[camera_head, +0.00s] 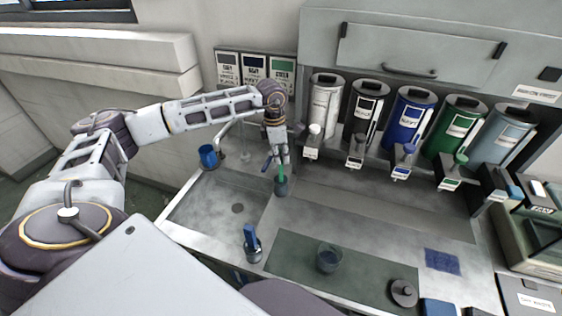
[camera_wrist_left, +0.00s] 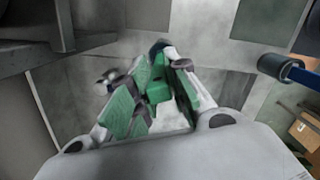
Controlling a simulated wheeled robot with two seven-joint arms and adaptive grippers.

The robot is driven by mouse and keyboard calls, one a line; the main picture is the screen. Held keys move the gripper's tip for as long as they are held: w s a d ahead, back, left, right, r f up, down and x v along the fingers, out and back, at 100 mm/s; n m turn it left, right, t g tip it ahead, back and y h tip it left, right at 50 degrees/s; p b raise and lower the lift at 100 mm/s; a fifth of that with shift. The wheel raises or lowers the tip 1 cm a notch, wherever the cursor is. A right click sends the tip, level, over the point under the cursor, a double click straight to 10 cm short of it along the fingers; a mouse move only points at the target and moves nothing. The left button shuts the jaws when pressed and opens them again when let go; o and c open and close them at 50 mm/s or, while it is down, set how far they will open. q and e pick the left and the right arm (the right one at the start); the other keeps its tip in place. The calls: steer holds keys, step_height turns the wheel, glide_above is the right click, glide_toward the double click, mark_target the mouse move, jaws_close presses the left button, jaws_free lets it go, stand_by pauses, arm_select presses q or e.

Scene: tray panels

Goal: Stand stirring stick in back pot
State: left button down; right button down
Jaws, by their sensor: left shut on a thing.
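My left gripper (camera_head: 281,158) is at the back of the counter, above a small dark pot (camera_head: 281,188), the back one of two. It is shut on a green stirring stick (camera_head: 282,172), whose lower part reaches down to the pot's mouth. The stick looks about upright. How deep its end sits is not clear. In the left wrist view the green stick (camera_wrist_left: 157,90) shows between the fingers, and the pot is mostly hidden. A front pot (camera_head: 253,250) holds a blue stick (camera_head: 250,235). My right gripper is not in view.
A blue cup (camera_head: 207,156) stands left, near a tap. Several canister dispensers (camera_head: 408,115) line the back right. A glass beaker (camera_head: 328,258) stands on the dark green mat (camera_head: 290,262), with a round dark lid (camera_head: 403,292) to its right. The sink area (camera_head: 215,205) is clear.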

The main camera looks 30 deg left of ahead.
arm_select(q)
step_height(320, 180, down, 3)
steer(key=shift+f+p, duration=0.1)
steer(key=shift+p, duration=0.2)
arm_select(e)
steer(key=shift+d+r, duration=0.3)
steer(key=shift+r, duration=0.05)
arm_select(q)
steer(key=shift+f, duration=0.1)
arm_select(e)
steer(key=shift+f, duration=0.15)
arm_select(q)
steer(key=c, duration=1.4)
jaws_free()
steer(key=shift+o, duration=0.2)
steer(key=shift+r, duration=0.2)
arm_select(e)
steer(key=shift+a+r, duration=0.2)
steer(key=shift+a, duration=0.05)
